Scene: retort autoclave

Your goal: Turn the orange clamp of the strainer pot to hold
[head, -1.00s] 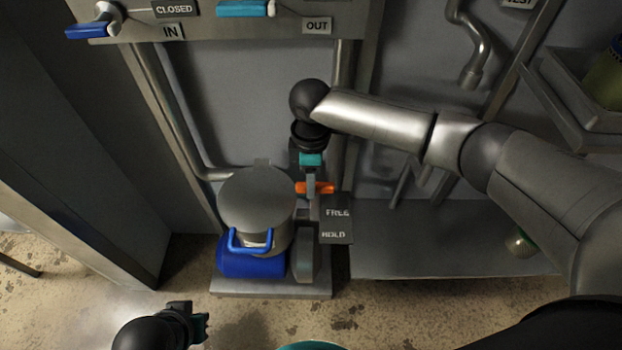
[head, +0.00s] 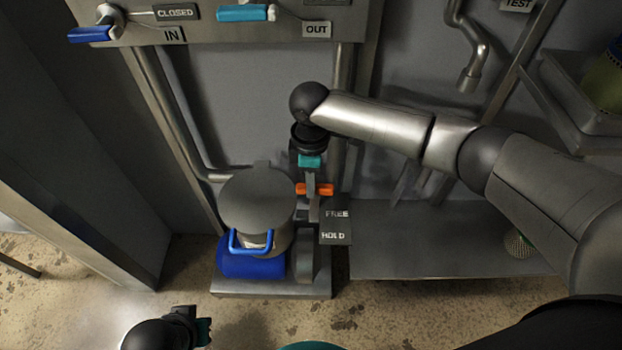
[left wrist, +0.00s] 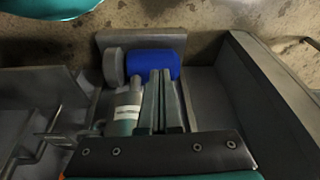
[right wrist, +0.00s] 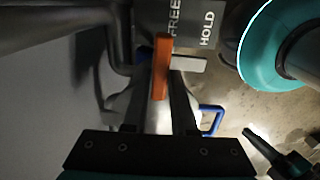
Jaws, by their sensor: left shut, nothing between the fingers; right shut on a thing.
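The strainer pot (head: 257,200) is a grey lidded cylinder with a blue handle (head: 250,243), standing low against the wall. Its orange clamp (head: 322,190) lies crosswise just right of the pot, level with or slightly above the FREE word on the label plate (head: 336,225). My right gripper (head: 313,186) reaches down from above onto the clamp. In the right wrist view the orange bar (right wrist: 161,66) sits between the fingers (right wrist: 160,95), its end toward FREE. My left gripper (head: 207,332) is low at the front, empty; its fingers are together in the left wrist view (left wrist: 161,92).
A blue cylinder (head: 252,267) lies below the pot on a grey base (head: 270,290). A vertical pipe (head: 340,120) runs behind my right gripper. A grey shelf (head: 440,245) stands to the right. Valve handles marked IN and OUT are above. Open floor lies in front.

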